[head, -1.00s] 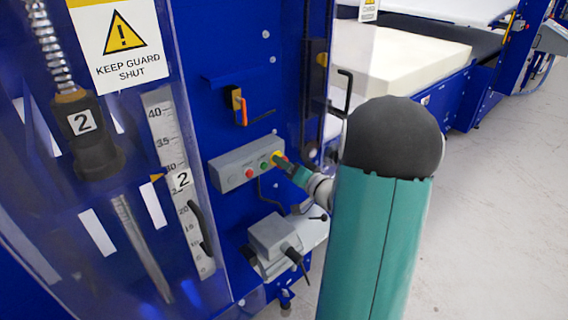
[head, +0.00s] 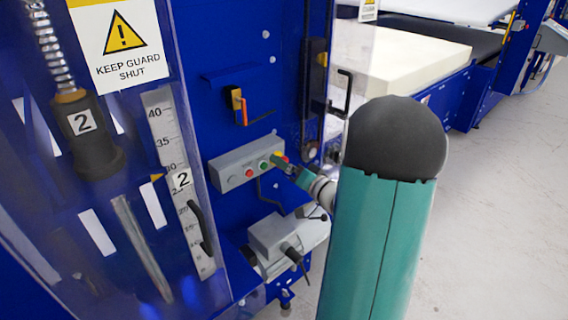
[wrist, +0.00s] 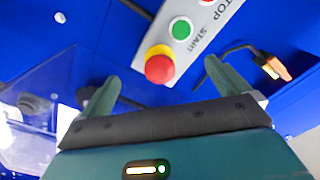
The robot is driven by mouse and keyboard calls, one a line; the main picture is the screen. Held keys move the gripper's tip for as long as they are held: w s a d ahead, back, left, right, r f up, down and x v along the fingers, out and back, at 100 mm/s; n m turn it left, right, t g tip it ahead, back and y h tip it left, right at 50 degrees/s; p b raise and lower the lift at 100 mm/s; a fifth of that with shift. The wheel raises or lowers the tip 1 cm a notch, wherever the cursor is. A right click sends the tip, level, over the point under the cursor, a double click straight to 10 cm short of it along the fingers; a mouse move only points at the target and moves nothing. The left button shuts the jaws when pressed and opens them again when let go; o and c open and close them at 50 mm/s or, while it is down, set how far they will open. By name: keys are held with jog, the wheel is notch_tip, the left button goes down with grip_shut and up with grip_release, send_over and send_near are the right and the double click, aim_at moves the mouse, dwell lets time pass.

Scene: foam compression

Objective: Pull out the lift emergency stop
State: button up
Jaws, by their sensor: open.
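The emergency stop (head: 278,157) is a red mushroom button on a yellow collar at the right end of a grey control box (head: 236,169). In the wrist view its red head (wrist: 159,69) sits between the fingertips in the picture, with the yellow collar above it. My gripper (head: 289,167) is open, just right of and below the stop in the head view. In the wrist view my gripper (wrist: 161,72) has one finger on each side of the button, with gaps on both sides. Neither finger visibly touches it.
A green START button (wrist: 181,29) and a red STOP button sit beside the emergency stop on the box. An orange-handled lever (head: 241,108) is above the box. A grey vice-like block (head: 272,236) is below. A clear guard covers the left side.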

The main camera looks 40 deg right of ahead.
jog(key=s, duration=0.5)
jog(key=shift+s, duration=0.3)
dwell(0.6)
